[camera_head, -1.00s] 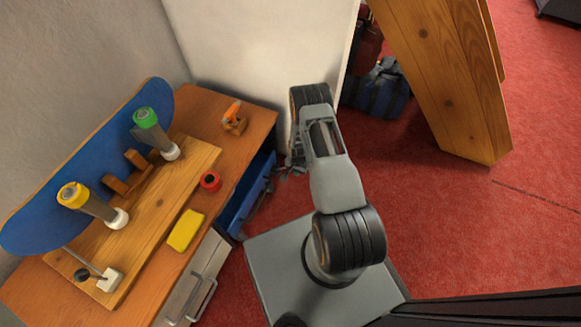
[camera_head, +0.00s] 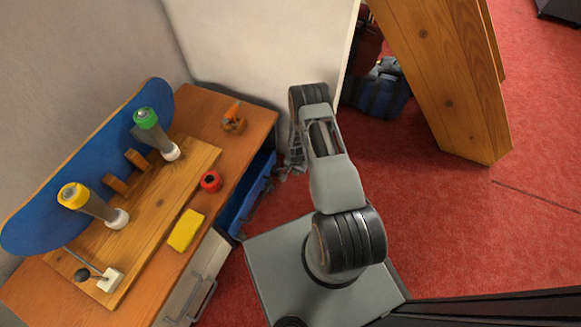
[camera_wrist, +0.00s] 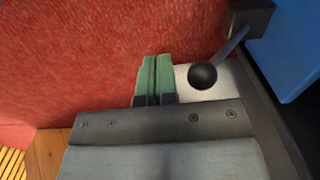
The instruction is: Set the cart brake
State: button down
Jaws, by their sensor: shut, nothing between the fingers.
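A lever with a black ball knob (camera_wrist: 202,75) shows in the wrist view, its grey rod rising to a dark block (camera_wrist: 250,17) beside a blue surface. I take it for the brake lever; the frames do not confirm this. My gripper has green fingers (camera_wrist: 153,62) shut together and empty, just left of the knob with a small gap in the picture. In the head view my gripper (camera_head: 284,172) is small and partly hidden by my wrist, beside the blue drawer (camera_head: 247,195). The knob by the gripper cannot be made out there.
The wooden bench (camera_head: 200,105) at left carries a blue board (camera_head: 50,200), a yellow block (camera_head: 186,230), a red ring (camera_head: 211,181) and another black-knobbed lever (camera_head: 82,274). A white panel (camera_head: 270,60) stands behind. Red floor (camera_head: 440,220) is open at right.

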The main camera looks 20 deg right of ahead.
jog(key=shift+w+a+r, duration=0.4)
jog(key=shift+w+r, duration=0.05)
jog(key=shift+r, duration=0.15)
jog(key=shift+w+a, duration=0.2)
jog(key=shift+w, duration=0.05)
dwell(0.3)
jog(key=shift+s+d, duration=0.1)
jog(key=shift+s, duration=0.05)
notch_tip(320, 180, up, 8)
jog(key=s+d+p, duration=0.2)
jog(key=p, duration=0.4)
jog(key=shift+s+d, duration=0.25)
jog(key=shift+s, duration=0.1)
dwell(0.5)
dwell(0.4)
